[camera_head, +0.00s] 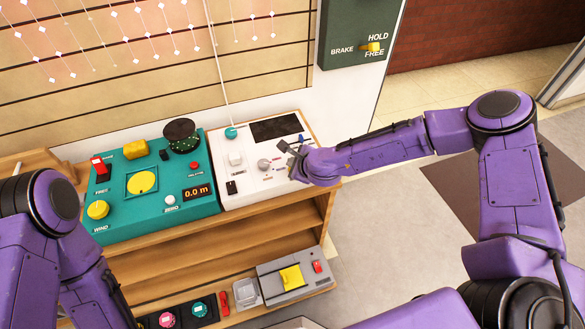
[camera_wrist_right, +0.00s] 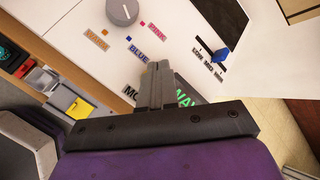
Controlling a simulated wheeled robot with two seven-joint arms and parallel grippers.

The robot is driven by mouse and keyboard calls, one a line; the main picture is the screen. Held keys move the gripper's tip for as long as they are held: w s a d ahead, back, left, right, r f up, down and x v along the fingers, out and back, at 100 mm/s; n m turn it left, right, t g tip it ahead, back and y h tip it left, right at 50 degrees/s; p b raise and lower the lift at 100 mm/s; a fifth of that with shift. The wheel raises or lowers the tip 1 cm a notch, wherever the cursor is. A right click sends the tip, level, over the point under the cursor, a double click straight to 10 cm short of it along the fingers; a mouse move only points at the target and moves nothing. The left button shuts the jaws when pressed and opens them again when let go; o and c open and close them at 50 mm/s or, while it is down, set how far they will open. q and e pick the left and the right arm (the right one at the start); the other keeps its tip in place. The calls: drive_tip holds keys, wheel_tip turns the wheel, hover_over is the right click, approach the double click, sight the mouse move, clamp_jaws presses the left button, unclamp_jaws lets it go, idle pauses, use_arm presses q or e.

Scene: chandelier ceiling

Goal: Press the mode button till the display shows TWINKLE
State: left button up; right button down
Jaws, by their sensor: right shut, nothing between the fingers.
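The white control panel (camera_head: 240,196) is on top of the wooden stand. My right gripper (camera_head: 290,147) is over its right part. In the right wrist view the shut, empty fingers (camera_wrist_right: 155,72) point down at the panel. Right beside them is a dark display (camera_wrist_right: 188,90) with green letters, of which "WAV" shows; the gripper covers the rest. A label starting "MO" (camera_wrist_right: 131,91) shows at the left of the fingers. The mode button itself is hidden behind the gripper, so I cannot tell if the fingers touch it. My left gripper is out of view.
A grey knob (camera_wrist_right: 122,11) with WARM, BLUE and PINK labels and a blue slider (camera_wrist_right: 219,55) are near the fingers. A teal panel (camera_head: 125,216) with a yellow knob (camera_head: 98,210) stands to the left. A grey box (camera_head: 293,279) sits on the lower shelf.

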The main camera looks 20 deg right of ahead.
drive_tip(key=shift+f+b, duration=0.55)
idle(0.4)
drive_tip(key=shift+r, duration=0.15)
drive_tip(key=shift+r+p, duration=0.8)
drive_tip(key=shift+r, duration=0.05)
wheel_tip(320, 180, up, 5)
drive_tip(key=p, duration=0.4)
idle(0.3)
idle(0.4)
